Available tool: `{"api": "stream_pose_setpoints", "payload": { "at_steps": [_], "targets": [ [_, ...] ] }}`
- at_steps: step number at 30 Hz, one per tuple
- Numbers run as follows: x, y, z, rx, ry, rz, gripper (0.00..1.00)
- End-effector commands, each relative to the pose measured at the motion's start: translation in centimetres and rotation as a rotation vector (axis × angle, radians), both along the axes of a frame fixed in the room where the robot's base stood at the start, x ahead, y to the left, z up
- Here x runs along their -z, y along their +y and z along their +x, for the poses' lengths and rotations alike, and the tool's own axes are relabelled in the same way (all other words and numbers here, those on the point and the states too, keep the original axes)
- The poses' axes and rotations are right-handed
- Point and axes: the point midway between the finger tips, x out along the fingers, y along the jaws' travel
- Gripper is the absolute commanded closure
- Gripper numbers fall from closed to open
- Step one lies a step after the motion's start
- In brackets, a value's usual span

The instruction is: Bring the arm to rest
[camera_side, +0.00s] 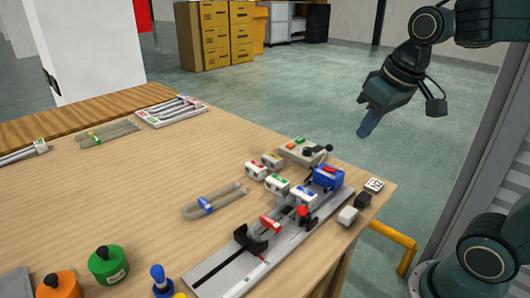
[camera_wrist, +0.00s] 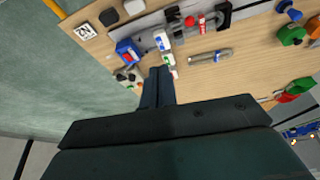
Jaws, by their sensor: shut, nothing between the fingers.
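My gripper (camera_side: 366,128) hangs in the air past the right edge of the wooden table (camera_side: 150,190), above the floor, with its fingers pointing down. In the wrist view my gripper (camera_wrist: 157,75) shows its fingers together with nothing between them. It touches nothing. A grey rail fixture (camera_side: 220,272) with a blue block (camera_side: 327,177) on its far end lies along the table's right side, well below and apart from the gripper.
Small coloured boxes (camera_side: 256,170) and a grey switch box (camera_side: 300,152) stand near the fixture. Tubes with a blue band (camera_side: 206,207) lie mid-table. Green (camera_side: 108,265) and orange (camera_side: 58,285) containers stand in front. The air around the gripper is clear.

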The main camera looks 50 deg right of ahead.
Motion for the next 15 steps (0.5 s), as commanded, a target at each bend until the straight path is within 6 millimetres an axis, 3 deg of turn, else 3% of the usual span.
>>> {"api": "stream_pose_setpoints", "payload": {
  "at_steps": [9,15],
  "targets": [
    [1.5,2.6,-5.7,-0.090,-0.085,-0.008,1.00],
    [2.6,3.3,-7.8,-0.123,-0.117,-0.009,1.00]
  ]
}}
